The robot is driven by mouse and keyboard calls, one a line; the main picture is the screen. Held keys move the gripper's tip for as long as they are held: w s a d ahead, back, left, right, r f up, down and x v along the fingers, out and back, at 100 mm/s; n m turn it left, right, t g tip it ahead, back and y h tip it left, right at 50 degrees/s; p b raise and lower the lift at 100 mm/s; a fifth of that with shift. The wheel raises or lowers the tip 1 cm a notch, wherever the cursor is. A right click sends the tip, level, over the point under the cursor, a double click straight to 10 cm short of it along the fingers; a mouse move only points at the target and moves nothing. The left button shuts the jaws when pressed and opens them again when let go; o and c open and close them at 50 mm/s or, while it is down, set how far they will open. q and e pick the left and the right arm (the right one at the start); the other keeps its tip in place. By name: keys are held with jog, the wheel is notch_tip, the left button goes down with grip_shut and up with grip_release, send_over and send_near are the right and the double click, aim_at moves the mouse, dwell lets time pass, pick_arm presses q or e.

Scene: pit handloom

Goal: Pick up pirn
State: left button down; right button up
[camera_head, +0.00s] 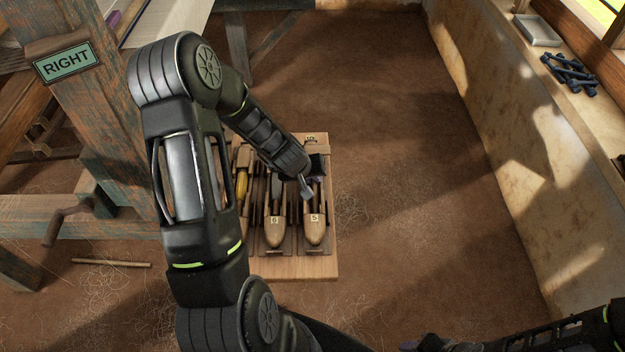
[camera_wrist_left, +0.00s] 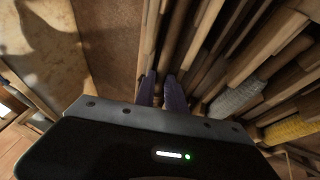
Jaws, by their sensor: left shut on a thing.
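My left gripper (camera_head: 306,188) reaches down over the shuttle marked 5 (camera_head: 315,230) on the right of a wooden rack. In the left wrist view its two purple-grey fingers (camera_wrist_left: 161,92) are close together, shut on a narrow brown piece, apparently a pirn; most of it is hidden. A grey-wound pirn (camera_head: 277,189) lies in the shuttle marked 6 (camera_head: 274,232); it also shows in the left wrist view (camera_wrist_left: 236,99). A yellow-wound pirn (camera_head: 241,186) lies farther left and shows in the wrist view (camera_wrist_left: 290,130). My right gripper (camera_head: 409,346) is only partly in view at the bottom edge.
The wooden rack (camera_head: 290,268) stands on the brown floor. A loom post with a RIGHT sign (camera_head: 64,62) and a crank (camera_head: 60,222) are at left. A ledge at right carries a tray (camera_head: 537,30) and dark blue pieces (camera_head: 568,74). The floor right of the rack is clear.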

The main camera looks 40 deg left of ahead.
aim_at(312, 181)
pick_arm(q)
jog(key=shift+s+a+r, duration=0.1)
jog(key=shift+a+r, duration=0.1)
jog(key=shift+a, duration=0.05)
notch_tip(312, 181, up, 9)
jog(key=p, duration=0.5)
jog(key=shift+r, duration=0.2)
jog(key=shift+d, duration=0.15)
jog(key=d+f+m+g+h+b, duration=0.1)
jog(key=d+m+h, duration=0.2)
jog(key=d+m, duration=0.6)
jog(key=d, duration=0.9)
jog(key=shift+f+h, duration=0.3)
jog(key=shift+h, duration=0.1)
